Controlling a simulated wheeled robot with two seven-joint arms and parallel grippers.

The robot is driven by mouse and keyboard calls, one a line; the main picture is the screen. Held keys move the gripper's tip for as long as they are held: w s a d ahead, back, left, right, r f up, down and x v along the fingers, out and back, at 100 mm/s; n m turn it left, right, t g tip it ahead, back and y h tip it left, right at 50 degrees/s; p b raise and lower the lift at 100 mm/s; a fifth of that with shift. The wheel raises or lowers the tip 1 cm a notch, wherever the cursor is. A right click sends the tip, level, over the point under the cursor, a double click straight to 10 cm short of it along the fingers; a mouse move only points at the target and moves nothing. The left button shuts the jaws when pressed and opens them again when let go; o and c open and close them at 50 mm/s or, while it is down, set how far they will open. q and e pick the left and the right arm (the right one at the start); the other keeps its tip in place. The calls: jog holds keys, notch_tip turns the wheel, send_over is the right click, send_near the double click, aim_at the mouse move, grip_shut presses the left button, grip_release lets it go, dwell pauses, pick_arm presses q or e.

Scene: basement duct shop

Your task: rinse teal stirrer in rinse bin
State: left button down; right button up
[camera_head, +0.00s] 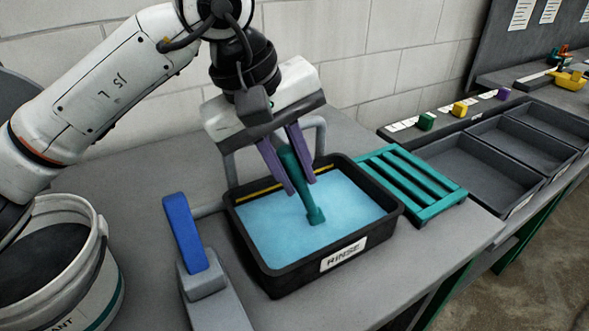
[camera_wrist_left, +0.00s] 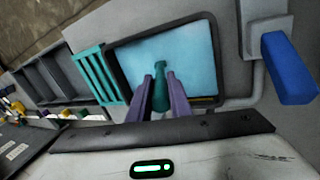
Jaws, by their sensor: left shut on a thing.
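The teal stirrer (camera_head: 314,213) is held in my left gripper (camera_head: 302,188), between its purple fingers. It points down over the rinse bin, a black tray labelled RINSE (camera_head: 268,276) filled with light blue liquid (camera_head: 345,212). The stirrer's lower end shows against the liquid; I cannot tell how deep it reaches. In the left wrist view the stirrer (camera_wrist_left: 160,92) lies between the fingers of the gripper (camera_wrist_left: 160,82), over the blue liquid. My right gripper is not in view.
A teal slatted rack (camera_head: 412,184) stands right of the bin. A blue-handled lever (camera_head: 185,232) stands at its left front. A white bucket (camera_head: 60,250) is at the left. Dark grey trays (camera_head: 487,165) with small coloured blocks line the right.

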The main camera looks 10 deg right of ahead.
pick_arm(q)
jog(key=shift+r+p, duration=1.4)
jog(key=shift+r, duration=0.65)
jog(key=shift+r+p, duration=0.9)
jog(key=shift+r, duration=0.5)
